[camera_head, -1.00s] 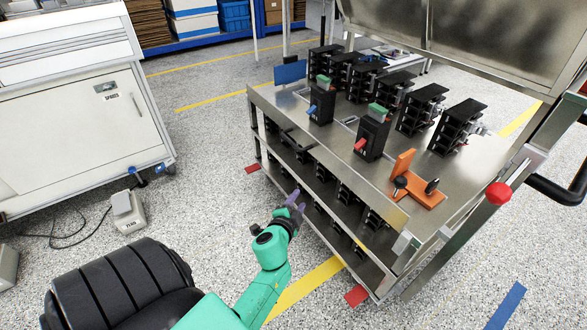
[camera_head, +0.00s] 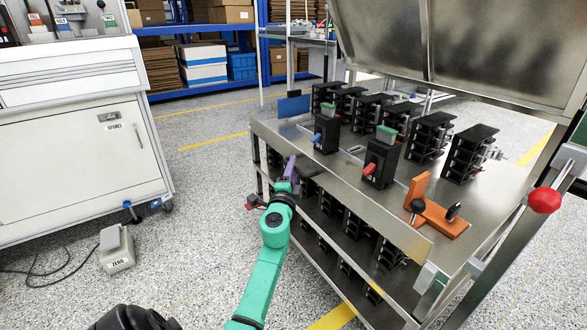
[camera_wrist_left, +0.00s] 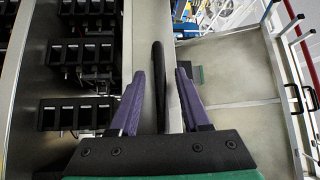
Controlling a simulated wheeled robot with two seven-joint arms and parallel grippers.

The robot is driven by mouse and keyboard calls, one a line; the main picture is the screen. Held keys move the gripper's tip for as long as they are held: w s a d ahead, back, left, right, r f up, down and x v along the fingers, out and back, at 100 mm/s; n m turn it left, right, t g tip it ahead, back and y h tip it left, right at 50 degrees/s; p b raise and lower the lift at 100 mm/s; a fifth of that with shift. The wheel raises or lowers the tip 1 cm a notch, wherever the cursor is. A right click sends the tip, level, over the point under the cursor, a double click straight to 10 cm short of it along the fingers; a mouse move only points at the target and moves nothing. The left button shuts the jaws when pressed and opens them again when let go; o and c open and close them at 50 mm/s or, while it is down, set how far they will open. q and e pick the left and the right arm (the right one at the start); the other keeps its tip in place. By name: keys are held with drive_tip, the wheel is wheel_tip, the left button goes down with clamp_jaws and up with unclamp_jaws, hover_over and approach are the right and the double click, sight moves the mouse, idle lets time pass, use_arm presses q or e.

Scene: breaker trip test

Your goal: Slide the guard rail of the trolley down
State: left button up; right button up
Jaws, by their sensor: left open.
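The trolley (camera_head: 468,210) has a metal guard rail (camera_head: 392,226), a long flat strip along the front edge of its top deck. In the left wrist view, the black bar of a handle (camera_wrist_left: 158,75) stands between my two purple fingers. My left gripper (camera_head: 290,168) is open at the rail's front side, towards its far left part. The fingers are on either side of the handle, and a gap shows on each side. In the head view my gripper and wrist hide part of the handle. My right gripper is not in view.
Black breaker units stand on the deck, two with a blue lever (camera_head: 317,137) and a red lever (camera_head: 370,168). An orange bracket (camera_head: 432,211) sits near the right end. More black units fill the lower shelf.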

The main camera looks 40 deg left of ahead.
sight(297, 165)
use_arm(q)
drive_tip(key=shift+w+a, duration=0.2)
drive_tip(key=shift+w, duration=0.15)
clamp_jaws()
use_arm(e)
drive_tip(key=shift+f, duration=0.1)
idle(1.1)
use_arm(q)
drive_tip(key=shift+f, duration=0.2)
wheel_tip(297, 165, down, 3)
drive_tip(key=b, duration=0.3)
drive_tip(key=shift+d+r, duration=0.1)
wheel_tip(297, 165, down, 3)
drive_tip(key=b, duration=0.3)
drive_tip(key=shift+f+b, duration=0.2)
drive_tip(key=shift+b, duration=0.2)
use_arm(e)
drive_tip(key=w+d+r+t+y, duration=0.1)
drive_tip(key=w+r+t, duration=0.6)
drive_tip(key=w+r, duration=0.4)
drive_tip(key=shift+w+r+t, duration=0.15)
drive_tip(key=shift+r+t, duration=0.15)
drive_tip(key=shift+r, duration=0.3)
